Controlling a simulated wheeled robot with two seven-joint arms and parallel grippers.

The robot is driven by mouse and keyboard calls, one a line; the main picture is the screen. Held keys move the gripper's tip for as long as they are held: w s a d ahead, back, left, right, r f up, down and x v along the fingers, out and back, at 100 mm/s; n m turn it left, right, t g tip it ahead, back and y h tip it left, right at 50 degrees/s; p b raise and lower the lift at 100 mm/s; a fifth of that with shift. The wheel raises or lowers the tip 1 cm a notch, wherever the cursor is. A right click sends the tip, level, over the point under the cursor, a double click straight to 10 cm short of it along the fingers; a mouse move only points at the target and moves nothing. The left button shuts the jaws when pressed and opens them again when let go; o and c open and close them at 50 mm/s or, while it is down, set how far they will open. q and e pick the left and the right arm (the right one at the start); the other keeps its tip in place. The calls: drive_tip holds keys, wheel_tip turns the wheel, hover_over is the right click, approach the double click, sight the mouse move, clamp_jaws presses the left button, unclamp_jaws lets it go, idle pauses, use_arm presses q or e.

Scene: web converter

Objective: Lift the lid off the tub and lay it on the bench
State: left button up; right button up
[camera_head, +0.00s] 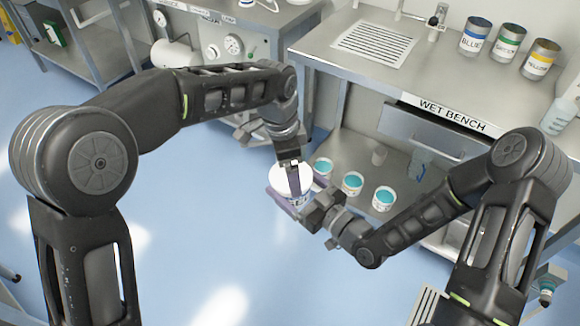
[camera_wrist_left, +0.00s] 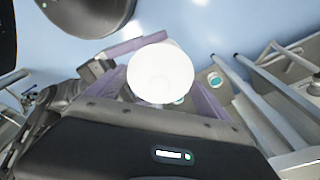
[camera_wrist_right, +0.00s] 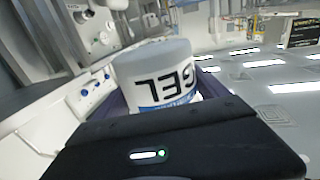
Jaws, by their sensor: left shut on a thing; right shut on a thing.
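The white tub (camera_head: 303,199) is held in the air in front of the wet bench. Its GEL lettering (camera_wrist_right: 165,88) appears upside down in the right wrist view. The round white lid (camera_wrist_left: 160,73) fills the middle of the left wrist view and covers the tub's top; any gap beneath it is hidden. My left gripper (camera_head: 293,182) comes down from above and is shut on the lid. My right gripper (camera_head: 294,192) reaches in from the lower right, its purple fingers shut around the tub's sides. The wet bench (camera_head: 447,84) stands at the right.
The bench top has a drain grate (camera_head: 374,44), a tap and BLUE (camera_head: 474,38), GREEN (camera_head: 507,46) and YELLOW (camera_head: 540,62) cans at the back. Its front middle is clear. Cups of blue liquid (camera_head: 352,183) stand on the lower shelf, close to my grippers.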

use_arm(q)
drive_tip(key=shift+r, duration=0.15)
drive_tip(key=shift+r, duration=0.95)
drive_tip(key=shift+r, duration=0.15)
drive_tip(key=shift+r, duration=1.9)
use_arm(e)
drive_tip(key=shift+r, duration=0.1)
